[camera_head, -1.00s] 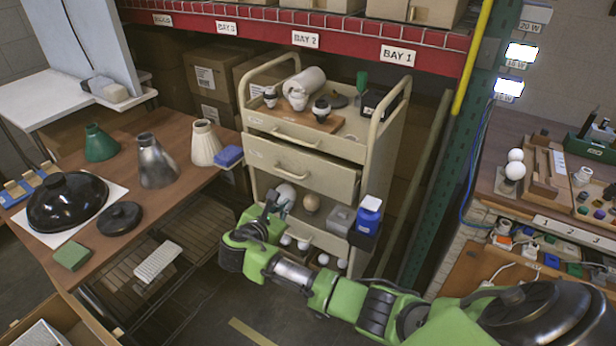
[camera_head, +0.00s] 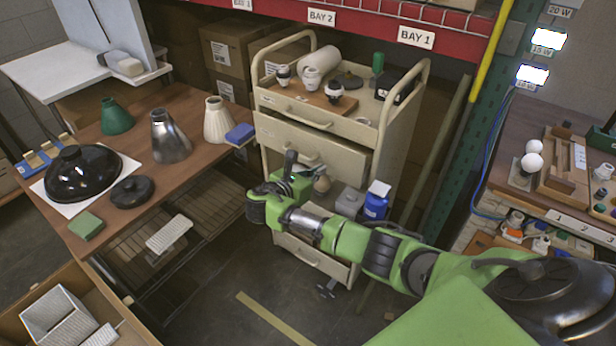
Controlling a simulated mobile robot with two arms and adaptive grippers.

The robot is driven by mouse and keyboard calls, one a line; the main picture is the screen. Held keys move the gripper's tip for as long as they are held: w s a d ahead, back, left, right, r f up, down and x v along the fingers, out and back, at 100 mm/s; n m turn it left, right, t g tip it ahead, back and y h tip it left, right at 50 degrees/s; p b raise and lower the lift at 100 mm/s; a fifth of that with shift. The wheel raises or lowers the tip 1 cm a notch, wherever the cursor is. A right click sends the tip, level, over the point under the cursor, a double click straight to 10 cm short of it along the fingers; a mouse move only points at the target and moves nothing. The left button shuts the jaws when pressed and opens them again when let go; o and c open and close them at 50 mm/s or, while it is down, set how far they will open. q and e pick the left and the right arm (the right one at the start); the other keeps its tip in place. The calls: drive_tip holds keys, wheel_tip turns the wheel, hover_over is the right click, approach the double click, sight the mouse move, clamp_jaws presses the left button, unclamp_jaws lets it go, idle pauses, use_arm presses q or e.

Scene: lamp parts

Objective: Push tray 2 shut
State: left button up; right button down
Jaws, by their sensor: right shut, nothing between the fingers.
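The cream cart (camera_head: 405,135) holds several trays. The upper tray front (camera_head: 305,110) sits nearly flush below the cart top. Below it, a deeper tray (camera_head: 318,152) stands out from the frame, partly open; I take it for tray 2, though its label is too small to read. My right gripper (camera_head: 293,168) is shut and empty, just in front of and below this tray's front. Whether it touches the front I cannot tell. My right arm hides much of the open shelf below. The lowest tray front (camera_head: 310,258) shows under the arm. My left gripper is not in view.
The wooden table (camera_head: 105,200) with lamp shades stands left. A workbench (camera_head: 530,195) stands right. Floor in front is clear.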

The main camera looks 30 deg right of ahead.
sight(329, 159)
drive_tip(key=shift+w+d, duration=0.2)
drive_tip(key=shift+d, duration=0.3)
drive_tip(key=shift+w+d, duration=0.2)
drive_tip(key=shift+d, duration=0.3)
drive_tip(key=shift+w+d, duration=0.15)
drive_tip(key=shift+d, duration=0.15)
drive_tip(key=d, duration=0.1)
drive_tip(key=w+d, duration=0.1)
drive_tip(key=d, duration=0.1)
drive_tip(key=shift+w+d+b, duration=0.25)
drive_tip(key=shift+d+b, duration=0.05)
drive_tip(key=shift+b, duration=0.05)
drive_tip(key=shift+d+r, duration=0.1)
drive_tip(key=shift+r, duration=0.15)
